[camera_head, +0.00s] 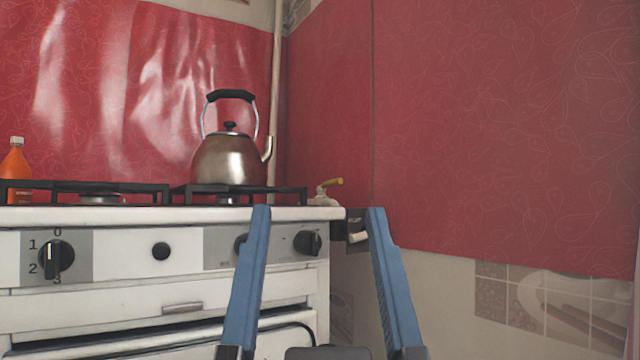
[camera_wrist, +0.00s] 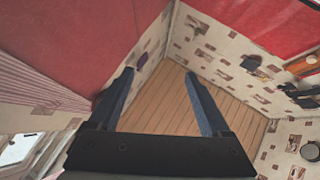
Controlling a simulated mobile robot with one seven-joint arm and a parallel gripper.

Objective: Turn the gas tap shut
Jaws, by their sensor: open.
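The gas tap (camera_head: 329,186) has a yellow lever handle and a pale body. It shows in the head view just behind the right end of the stove top, near the corner of the walls. The lever points to the right and slightly up. My gripper (camera_head: 319,211) has two long blue fingers, spread wide apart with nothing between them. In the head view its fingertips appear just below the tap, one to each side, and do not visibly touch it. In the wrist view my gripper (camera_wrist: 159,74) is also open and empty, and I cannot make out the tap there.
The white stove (camera_head: 130,215) with black knobs fills the left. A metal kettle (camera_head: 222,160) stands on its grate, and an orange bottle (camera_head: 15,172) is at far left. A pipe (camera_head: 277,100) runs up the corner. The red wall (camera_head: 480,120) bounds the right.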

